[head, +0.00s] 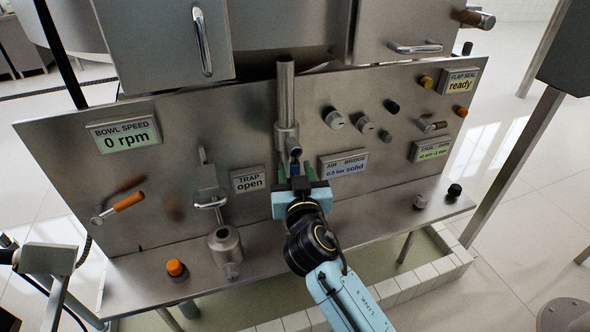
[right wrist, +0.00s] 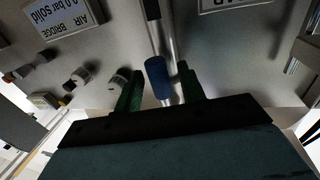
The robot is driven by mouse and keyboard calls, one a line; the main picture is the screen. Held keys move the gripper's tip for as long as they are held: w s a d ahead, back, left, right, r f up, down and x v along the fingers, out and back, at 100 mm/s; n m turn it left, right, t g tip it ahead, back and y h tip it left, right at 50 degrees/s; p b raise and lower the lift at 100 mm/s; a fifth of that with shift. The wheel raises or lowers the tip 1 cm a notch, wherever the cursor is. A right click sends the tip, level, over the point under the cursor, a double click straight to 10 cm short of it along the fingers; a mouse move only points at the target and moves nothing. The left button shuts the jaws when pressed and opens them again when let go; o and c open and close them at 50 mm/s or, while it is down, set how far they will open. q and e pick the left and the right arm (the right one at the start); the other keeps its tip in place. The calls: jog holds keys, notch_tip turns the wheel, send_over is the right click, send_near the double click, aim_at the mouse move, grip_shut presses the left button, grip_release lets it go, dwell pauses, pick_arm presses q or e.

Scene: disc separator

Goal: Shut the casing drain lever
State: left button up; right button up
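A vertical steel pipe (head: 286,95) stands at the middle of the sloped panel, with a valve body at its lower end. A blue-gripped lever (right wrist: 158,78) hangs by this pipe; in the head view it is mostly hidden behind my right gripper. I see no label that names it as the casing drain lever. My right gripper (head: 301,172) is at the foot of the pipe. In the right wrist view its two green fingers (right wrist: 160,88) are apart, one on each side of the blue grip, with gaps visible.
The trap display (head: 249,180) reads "open" and the air bridge display (head: 343,163) reads "solid". An orange-handled lever (head: 128,201) is at the left. Several knobs sit right of the pipe. A steel cup-like fitting (head: 225,243) stands on the ledge left of my right arm.

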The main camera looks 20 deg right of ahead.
jog(key=shift+w+d, duration=0.1)
jog(key=shift+w, duration=0.25)
jog(key=shift+c, duration=0.3)
grip_shut()
